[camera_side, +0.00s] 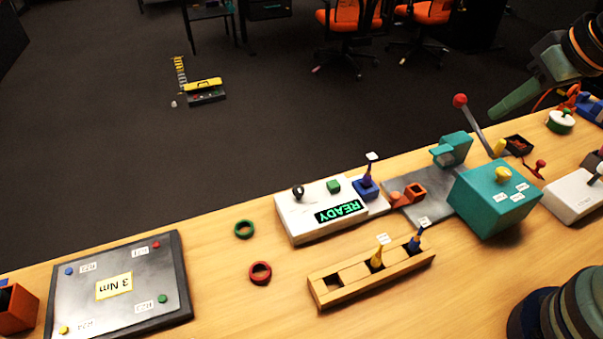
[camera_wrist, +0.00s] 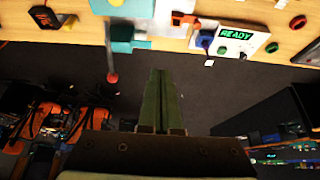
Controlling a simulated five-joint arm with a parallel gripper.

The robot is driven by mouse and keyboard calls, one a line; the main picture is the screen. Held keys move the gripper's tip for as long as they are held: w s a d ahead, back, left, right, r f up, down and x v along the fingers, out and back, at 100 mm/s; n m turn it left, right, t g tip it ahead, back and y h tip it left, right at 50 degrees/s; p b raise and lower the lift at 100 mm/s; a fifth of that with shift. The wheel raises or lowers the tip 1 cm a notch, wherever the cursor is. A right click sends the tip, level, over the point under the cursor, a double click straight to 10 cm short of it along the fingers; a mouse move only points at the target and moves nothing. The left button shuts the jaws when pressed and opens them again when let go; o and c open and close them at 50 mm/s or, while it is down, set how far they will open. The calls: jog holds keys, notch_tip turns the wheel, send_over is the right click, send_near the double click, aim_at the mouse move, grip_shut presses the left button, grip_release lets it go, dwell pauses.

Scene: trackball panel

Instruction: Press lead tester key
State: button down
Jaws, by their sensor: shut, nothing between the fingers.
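The lead tester is a white box (camera_side: 295,225) with a lit green READY display (camera_side: 341,210); the box also shows in the wrist view (camera_wrist: 259,38). My gripper (camera_side: 500,109) is shut and empty, high at the far right in the side view, well away from the tester. Its green fingers (camera_wrist: 160,76) are together in the wrist view, with the tester to their upper right.
A wooden rack (camera_side: 335,291) with yellow and blue plugs stands in front of the tester. A teal machine (camera_side: 490,205) with a red-knobbed lever (camera_side: 461,101) rises to its right. Green (camera_side: 244,229) and red (camera_side: 260,273) rings lie to its left, before a dark torque panel (camera_side: 120,315).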

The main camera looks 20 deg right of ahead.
dwell(0.4)
jog(key=g, duration=0.6)
send_over(335, 184)
notch_tip(335, 184, down, 6)
jog(key=shift+w+r, duration=0.1)
jog(key=shift+r, duration=0.1)
notch_tip(335, 184, down, 14)
jog(key=shift+f, duration=0.1)
dwell(0.5)
